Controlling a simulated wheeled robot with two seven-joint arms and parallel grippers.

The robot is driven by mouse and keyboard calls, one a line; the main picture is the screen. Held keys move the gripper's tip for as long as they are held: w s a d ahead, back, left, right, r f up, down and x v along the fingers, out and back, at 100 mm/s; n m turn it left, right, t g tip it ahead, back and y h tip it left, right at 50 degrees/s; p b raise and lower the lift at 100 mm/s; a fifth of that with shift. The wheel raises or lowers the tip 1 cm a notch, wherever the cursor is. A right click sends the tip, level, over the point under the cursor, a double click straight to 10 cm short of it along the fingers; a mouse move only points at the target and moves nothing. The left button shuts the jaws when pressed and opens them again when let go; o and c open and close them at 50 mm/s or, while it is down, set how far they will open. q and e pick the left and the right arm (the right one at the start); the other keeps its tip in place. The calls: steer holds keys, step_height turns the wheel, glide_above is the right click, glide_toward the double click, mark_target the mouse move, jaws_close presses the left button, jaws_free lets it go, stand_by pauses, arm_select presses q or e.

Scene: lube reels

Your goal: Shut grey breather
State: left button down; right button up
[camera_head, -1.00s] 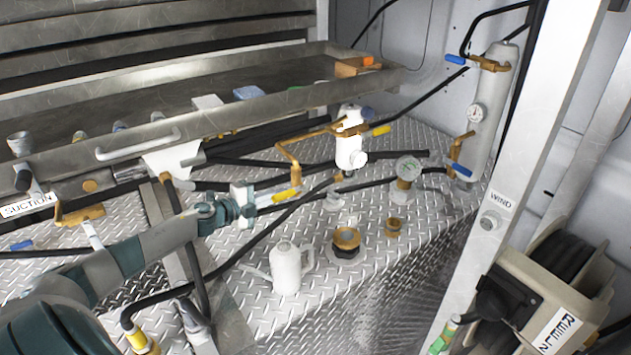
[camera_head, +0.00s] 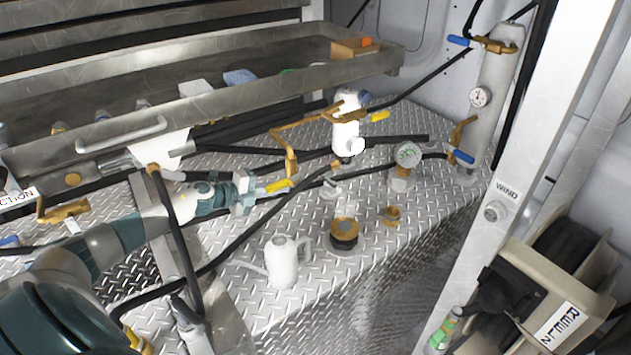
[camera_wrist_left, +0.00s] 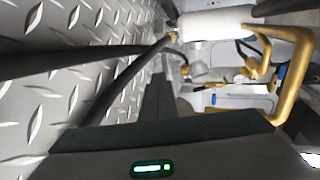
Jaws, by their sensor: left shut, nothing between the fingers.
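The grey cylinder (camera_head: 492,92), which I take as the grey breather, stands upright against the back wall at the right. It has a round gauge, an upper brass valve with a blue handle (camera_head: 458,41) and a lower valve with a blue handle (camera_head: 464,157). I cannot tell whether these valves are open or shut. My left gripper (camera_head: 246,190) is shut and empty, well left of the grey cylinder and close to a yellow handle (camera_head: 278,185). Its dark fingers also show in the left wrist view (camera_wrist_left: 158,100). My right gripper is not in view.
A white cylinder (camera_head: 346,132) with brass pipes stands between my gripper and the grey one. A white jug (camera_head: 282,262), a brass-topped fitting (camera_head: 344,232) and a gauge (camera_head: 408,155) stand on the tread plate. Black hoses cross it. A metal tray (camera_head: 230,105) overhangs behind.

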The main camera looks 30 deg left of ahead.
arm_select(q)
steer(key=shift+x, duration=0.8)
steer(key=b, duration=0.4)
glide_toward(325, 179)
steer(key=x, duration=0.4)
steer(key=shift+w+d+f, duration=0.15)
steer(key=shift+w+f, duration=0.05)
steer(key=shift+f, duration=0.15)
steer(key=shift+w+d, duration=0.3)
steer(key=shift+w, duration=0.35)
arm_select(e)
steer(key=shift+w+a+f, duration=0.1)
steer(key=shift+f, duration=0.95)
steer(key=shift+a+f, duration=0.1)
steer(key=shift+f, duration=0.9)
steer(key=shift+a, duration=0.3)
